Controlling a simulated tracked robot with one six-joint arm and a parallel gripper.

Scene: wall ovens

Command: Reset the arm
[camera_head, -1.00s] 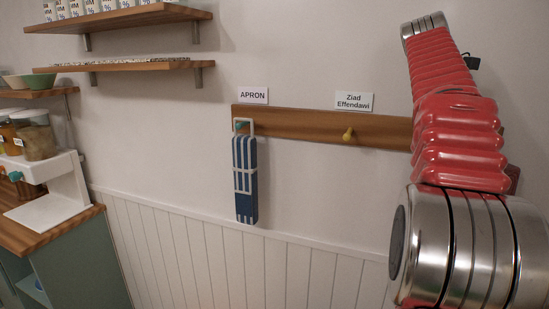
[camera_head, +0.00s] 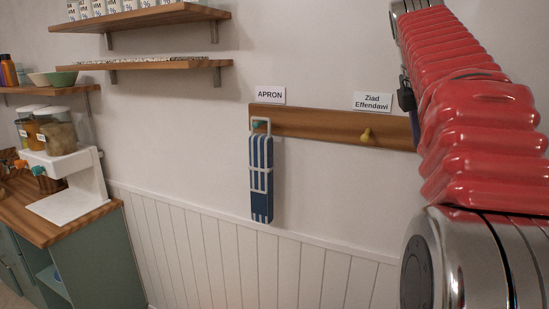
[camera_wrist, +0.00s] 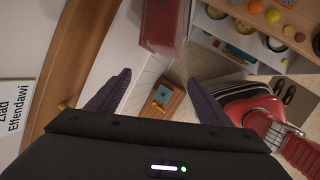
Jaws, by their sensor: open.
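The gripper's fingers cannot be made out in the head view. A wooden peg rail (camera_head: 330,128) is on the wall beside my arm, which hides its right end. The rail also runs close to the left finger in the wrist view (camera_wrist: 80,60).
A blue-and-white striped apron (camera_head: 261,180) hangs at the rail's left; a yellow peg (camera_head: 366,136) is bare. Wall shelves (camera_head: 150,64) and a counter (camera_head: 60,225) with a white dispenser (camera_head: 70,180) stand left. The wrist view shows a red object (camera_wrist: 165,25) and stocked shelves (camera_wrist: 262,38).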

